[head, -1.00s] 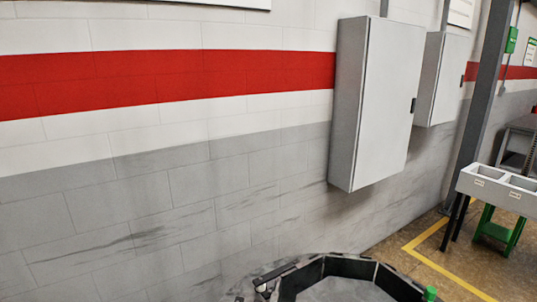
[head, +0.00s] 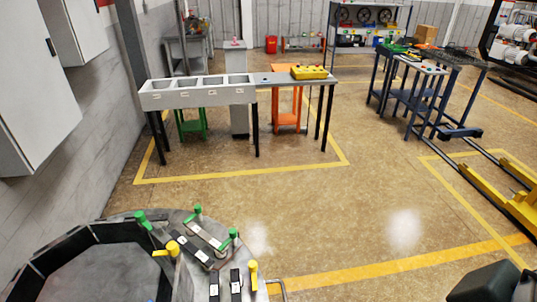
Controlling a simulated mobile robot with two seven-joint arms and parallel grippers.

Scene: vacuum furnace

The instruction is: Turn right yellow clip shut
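The round furnace rim (head: 100,232) shows at the lower left, with clips mounted on its right side. The right yellow clip (head: 253,272) has its yellow handle upright near the outer edge. A second yellow clip (head: 172,250) stands further left, by the opening. Green-handled clips (head: 197,210) stand around them, another being the green clip (head: 234,234) between the yellow ones. Whether the right yellow clip is shut cannot be told from here.
A grey bin table (head: 200,93) with a yellow control box (head: 309,72) stands behind. Blue-legged tables (head: 415,88) stand at right. The floor between is clear.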

